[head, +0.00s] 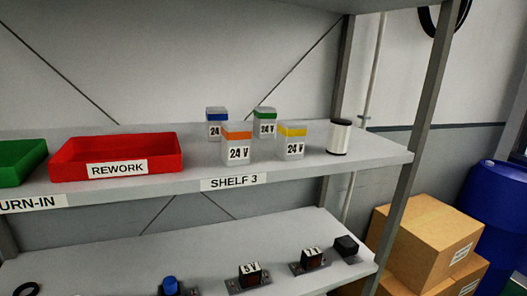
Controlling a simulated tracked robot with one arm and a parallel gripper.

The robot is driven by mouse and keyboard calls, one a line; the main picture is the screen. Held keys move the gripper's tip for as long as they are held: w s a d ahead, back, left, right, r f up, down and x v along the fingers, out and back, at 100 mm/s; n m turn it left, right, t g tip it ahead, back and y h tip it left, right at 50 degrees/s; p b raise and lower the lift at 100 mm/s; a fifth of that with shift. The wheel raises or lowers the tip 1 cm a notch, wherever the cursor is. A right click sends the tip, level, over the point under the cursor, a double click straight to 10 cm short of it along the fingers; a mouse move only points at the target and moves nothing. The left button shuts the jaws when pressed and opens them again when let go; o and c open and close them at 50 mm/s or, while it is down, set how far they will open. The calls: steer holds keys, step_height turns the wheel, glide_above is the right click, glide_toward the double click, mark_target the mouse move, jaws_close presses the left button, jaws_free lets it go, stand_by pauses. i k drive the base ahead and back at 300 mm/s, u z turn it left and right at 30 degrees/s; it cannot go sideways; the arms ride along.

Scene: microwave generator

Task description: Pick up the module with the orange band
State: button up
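The module with the orange band (237,142) stands upright on the upper shelf, labelled "24 V", near the front edge above the "SHELF 3" label. A blue-banded module (216,122) stands behind it to the left, and a green-banded module (264,122) behind it to the right. A yellow-banded module (292,142) stands to its right, with a small gap between them. The orange-banded module partly hides the blue one. My gripper does not show in this view.
A red "REWORK" bin (115,157) and a green bin (20,158) stand left on the shelf (200,175). The lower shelf (210,262) holds several small parts. Cardboard boxes (430,240) and a blue drum (490,215) stand right.

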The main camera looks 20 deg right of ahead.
mark_target(236, 136)
steer(key=u, duration=0.15)
steer(key=i, duration=0.9)
steer(key=z, duration=0.05)
